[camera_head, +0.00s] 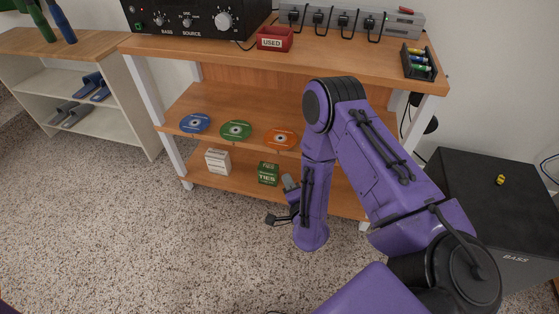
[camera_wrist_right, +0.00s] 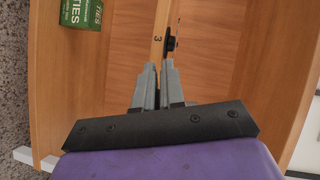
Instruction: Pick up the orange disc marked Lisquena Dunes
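The orange disc (camera_head: 281,139) lies on the middle shelf of the wooden rack, the rightmost of three discs in the head view. Its print is too small to read. My right gripper (camera_head: 289,182) is low in front of the rack, below the orange disc and near the green TIES box (camera_head: 268,173). In the wrist view its grey fingers (camera_wrist_right: 160,66) are close together with nothing visible held between them. No disc shows in the wrist view. My left gripper is not in view.
A green disc (camera_head: 236,130) and a blue disc (camera_head: 195,123) lie left of the orange one. A white box (camera_head: 218,161) stands on the bottom shelf. A black speaker (camera_head: 490,200) stands at the right. Speckled floor at left is clear.

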